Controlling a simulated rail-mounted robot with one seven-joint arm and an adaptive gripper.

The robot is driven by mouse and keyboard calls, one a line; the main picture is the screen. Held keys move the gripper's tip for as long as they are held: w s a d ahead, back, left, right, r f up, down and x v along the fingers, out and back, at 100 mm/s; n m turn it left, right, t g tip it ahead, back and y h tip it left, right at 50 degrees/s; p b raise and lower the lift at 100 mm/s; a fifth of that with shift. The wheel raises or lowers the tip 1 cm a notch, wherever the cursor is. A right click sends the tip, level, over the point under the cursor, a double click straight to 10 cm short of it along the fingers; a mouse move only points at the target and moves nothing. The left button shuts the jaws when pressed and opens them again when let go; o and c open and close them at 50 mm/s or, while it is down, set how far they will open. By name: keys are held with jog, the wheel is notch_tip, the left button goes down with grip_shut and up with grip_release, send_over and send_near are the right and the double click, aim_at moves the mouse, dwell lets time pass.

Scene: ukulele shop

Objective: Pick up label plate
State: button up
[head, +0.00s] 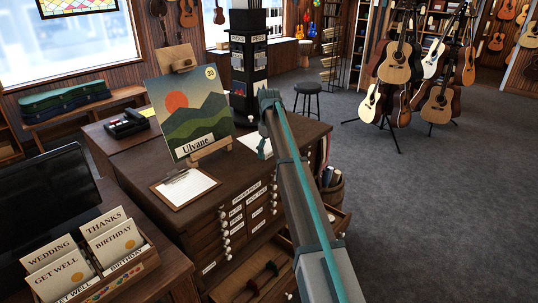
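A white plate reading "Ulvane" (197,146) sits at the lower edge of a landscape painting (188,108) with an orange sun and green hills. The painting leans upright on a small wooden easel on the dark drawer cabinet. Small white labels (236,212) also mark the cabinet drawers. My grey and teal arm reaches up from the lower right, to the right of the painting. My gripper's fingers cannot be made out, so its state is hidden. A pale flat piece (255,142) lies on the cabinet beside my arm, partly covered by it; I cannot tell what it is.
A clipboard (185,187) lies in front of the painting. A card rack (88,262) and dark monitor (50,200) stand at left. A black peg display (248,60) rises behind. A lower drawer (255,280) is open. The floor at right is clear up to a guitar stand.

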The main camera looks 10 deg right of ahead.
jog(key=c, duration=0.9)
jog(key=shift+o, duration=0.2)
jog(key=shift+r, duration=0.1)
